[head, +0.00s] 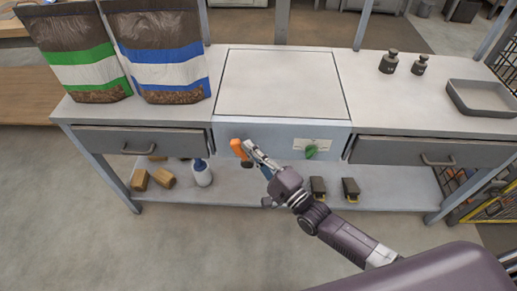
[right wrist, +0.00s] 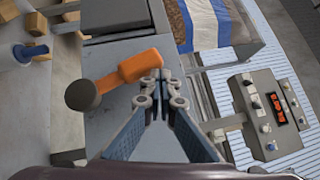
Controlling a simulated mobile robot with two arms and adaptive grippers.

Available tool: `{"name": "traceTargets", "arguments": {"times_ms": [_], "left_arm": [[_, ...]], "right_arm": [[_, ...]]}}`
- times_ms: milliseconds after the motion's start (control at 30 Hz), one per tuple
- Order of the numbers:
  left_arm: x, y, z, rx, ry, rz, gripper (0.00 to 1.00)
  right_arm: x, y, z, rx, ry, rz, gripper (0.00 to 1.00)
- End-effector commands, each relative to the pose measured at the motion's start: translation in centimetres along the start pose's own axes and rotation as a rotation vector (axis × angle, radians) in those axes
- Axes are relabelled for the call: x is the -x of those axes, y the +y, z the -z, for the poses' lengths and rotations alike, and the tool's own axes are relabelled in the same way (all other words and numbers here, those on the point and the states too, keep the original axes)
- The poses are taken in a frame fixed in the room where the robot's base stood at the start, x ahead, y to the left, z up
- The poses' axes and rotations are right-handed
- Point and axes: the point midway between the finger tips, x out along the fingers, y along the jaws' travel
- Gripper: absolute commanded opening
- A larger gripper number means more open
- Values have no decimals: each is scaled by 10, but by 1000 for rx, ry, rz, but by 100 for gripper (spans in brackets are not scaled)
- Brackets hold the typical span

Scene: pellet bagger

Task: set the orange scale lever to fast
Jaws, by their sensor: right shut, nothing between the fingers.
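The orange scale lever (head: 238,148) is on the front panel of the scale (head: 222,131), left of its middle. In the right wrist view the lever (right wrist: 138,65) shows as an orange bar with a dark round end (right wrist: 82,95). My right gripper (head: 249,148) is shut and empty, its tips close beside the orange bar on its right. In the right wrist view the closed fingertips (right wrist: 160,82) lie near the wide end of the bar; I cannot tell whether they touch it. The lever's markings are not readable. My left gripper is out of view.
A green knob (head: 311,152) with a pale label is farther right on the panel. Two pellet bags (head: 160,65) stand at the left of the bench. Weights (head: 389,62) and a grey tray (head: 482,97) stand at the right. Drawers (head: 140,141) flank the panel.

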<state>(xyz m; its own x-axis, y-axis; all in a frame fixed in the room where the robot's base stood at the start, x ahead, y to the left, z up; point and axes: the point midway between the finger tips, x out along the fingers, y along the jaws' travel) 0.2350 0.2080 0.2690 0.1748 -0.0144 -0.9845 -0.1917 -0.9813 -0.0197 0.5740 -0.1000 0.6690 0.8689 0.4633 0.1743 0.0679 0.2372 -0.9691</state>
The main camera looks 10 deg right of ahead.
Motion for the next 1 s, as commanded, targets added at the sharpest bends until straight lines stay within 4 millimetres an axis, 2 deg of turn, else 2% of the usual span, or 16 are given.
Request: {"name": "traceTargets", "arguments": {"times_ms": [400,1000], "left_arm": [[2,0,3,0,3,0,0],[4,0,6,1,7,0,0]], "right_arm": [[-14,5,-15,-1,-1,0,0],[-17,6,-17,-1,-1,0,0]]}}
